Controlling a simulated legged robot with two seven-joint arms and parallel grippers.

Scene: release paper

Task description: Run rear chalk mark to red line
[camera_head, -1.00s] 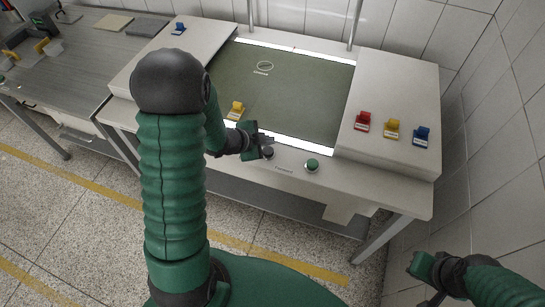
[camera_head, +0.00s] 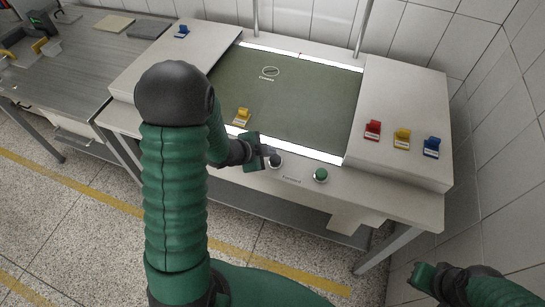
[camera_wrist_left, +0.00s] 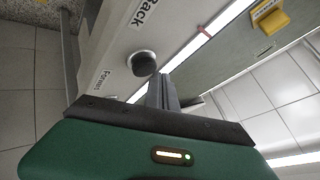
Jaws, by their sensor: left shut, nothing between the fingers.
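A white chalk oval (camera_head: 270,72) with small lettering lies near the far end of the dark green belt (camera_head: 315,105). My left gripper (camera_head: 266,152) is shut and empty at the bench's front, beside a black button (camera_head: 276,161). In the left wrist view its closed fingers (camera_wrist_left: 163,88) point just beside the black button (camera_wrist_left: 142,63), between "Back" and "Forward" labels; contact cannot be told. A green button (camera_head: 320,174) stands further right. A short red line (camera_wrist_left: 203,32) crosses the bright strip in the left wrist view. My right gripper (camera_head: 424,277) is low at the right, its jaws unclear.
Red (camera_head: 373,130), yellow (camera_head: 402,138) and blue (camera_head: 431,147) markers stand on the right panel. Another blue marker (camera_head: 182,31) is at the far left. A grey table (camera_head: 75,75) adjoins.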

